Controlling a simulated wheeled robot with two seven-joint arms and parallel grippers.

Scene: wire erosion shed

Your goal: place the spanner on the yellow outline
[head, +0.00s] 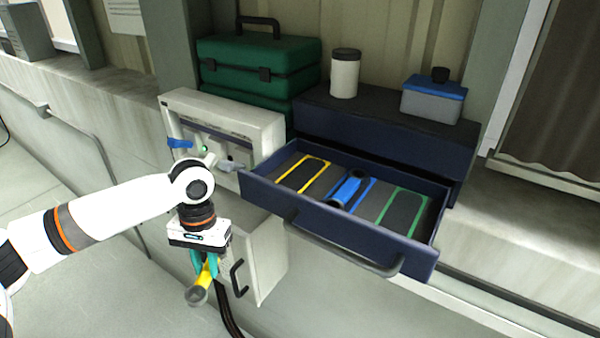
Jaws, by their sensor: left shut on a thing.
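My left gripper (205,264) hangs pointing down in front of the cabinet, left of the open drawer. It is shut on a yellow spanner (198,291), whose grey end shows below the fingers; the rest is partly hidden by the gripper. The open blue drawer (330,222) has a dark liner with yellow, blue and green outlines. The yellow outline (303,176) is at the left of the drawer and empty. A blue tool (349,188) lies on the blue outline in the middle. The green outline (402,211) at the right is empty. My right gripper is not in view.
The drawer's handle (345,257) sticks out at the front. A grey-white panel box (262,128) stands left of the drawer. A green toolbox (260,65), a white canister (345,74) and a blue-lidded box (433,98) stand behind. A cabinet door handle (238,279) is beside my gripper.

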